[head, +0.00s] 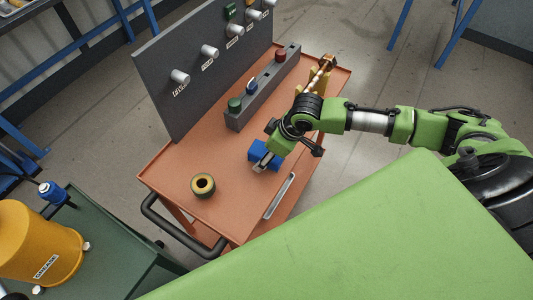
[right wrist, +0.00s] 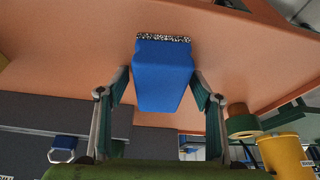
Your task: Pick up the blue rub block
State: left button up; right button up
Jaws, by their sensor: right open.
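The blue rub block (head: 258,149) lies on the orange cart top, partly hidden by my right gripper (head: 266,162) in the head view. In the right wrist view the block (right wrist: 163,75) shows a plain blue body with a speckled strip at its far end. My right gripper (right wrist: 163,92) is open, with one finger on each side of the block. Small gaps seem to remain between fingers and block; I cannot tell whether either touches. My left gripper is in neither view.
The orange cart (head: 180,160) carries a grey upright panel (head: 165,60) with several knobs and a grey rail (head: 262,102) with coloured couplers. A silver bar (head: 279,196) lies near the edge.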

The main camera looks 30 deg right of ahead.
aim_at(264, 149)
jog(key=shift+f, duration=0.1)
jog(key=c, duration=1.3)
jog(key=shift+b, duration=0.45)
notch_tip(264, 149, up, 4)
jog(key=shift+w+f, duration=0.15)
jog(key=shift+f, duration=0.1)
jog(key=s+a+r+b, duration=0.1)
jog(key=s+a+r, duration=0.8)
jog(key=s+r, duration=0.1)
jog(key=shift+s+a, duration=0.1)
jog(key=shift+a, duration=0.3)
jog(key=shift+o, duration=1.2)
jog(key=shift+r, duration=0.1)
